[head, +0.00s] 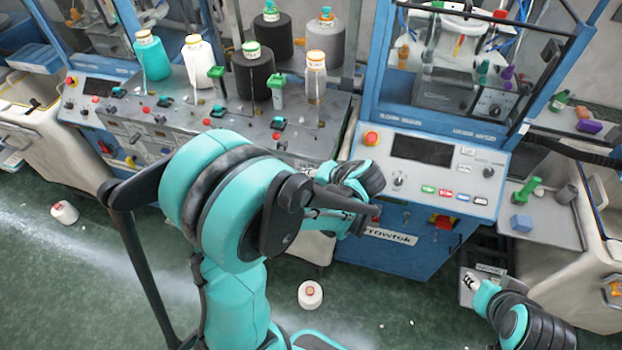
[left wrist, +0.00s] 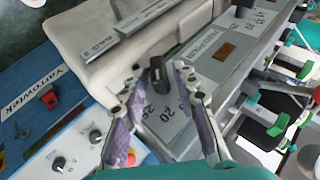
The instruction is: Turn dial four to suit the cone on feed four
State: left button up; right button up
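My left gripper (left wrist: 158,78) is open in the left wrist view, its two purple-padded fingers on either side of a black dial (left wrist: 157,70). Gaps show between the dial and the fingertips. The dial sits on a light plate (left wrist: 170,125) marked 15, 20 and 25; its exact setting is unclear. In the head view my left arm covers this dial and most of that gripper. On the feed bench stand teal (head: 152,57), white (head: 199,64), black (head: 254,72) and pale slim (head: 315,78) cones. Feed numbers are unreadable. My right gripper (head: 469,284) is low at right; its opening is unclear.
A second black dial (left wrist: 243,8) sits farther along the bench front. The blue Yarrowtek machine (head: 385,250) stands right of the bench, with a red button (head: 371,138) on its panel. A white spool (head: 311,294) lies on the green floor.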

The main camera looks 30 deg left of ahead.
pick_arm(q)
grip_shut()
jog(key=shift+s+a+r+n+h+p, duration=0.1)
jog(key=shift+a+r+n+h+p, duration=0.1)
jog(key=shift+h+p, duration=0.45)
jog(key=shift+a+r+n+h+p, duration=0.1)
jog(key=shift+n+h+p, duration=0.2)
jog(key=shift+h, duration=0.55)
jog(key=shift+a+f+t+h+p, duration=0.1)
jog(key=shift+t+h+p, duration=0.25)
jog(key=shift+h, duration=0.65)
jog(key=shift+n+t+h, duration=0.3)
jog(key=shift+t+h, duration=0.05)
jog(key=shift+h, duration=0.75)
jog(key=shift+o, duration=2.1)
grip_release()
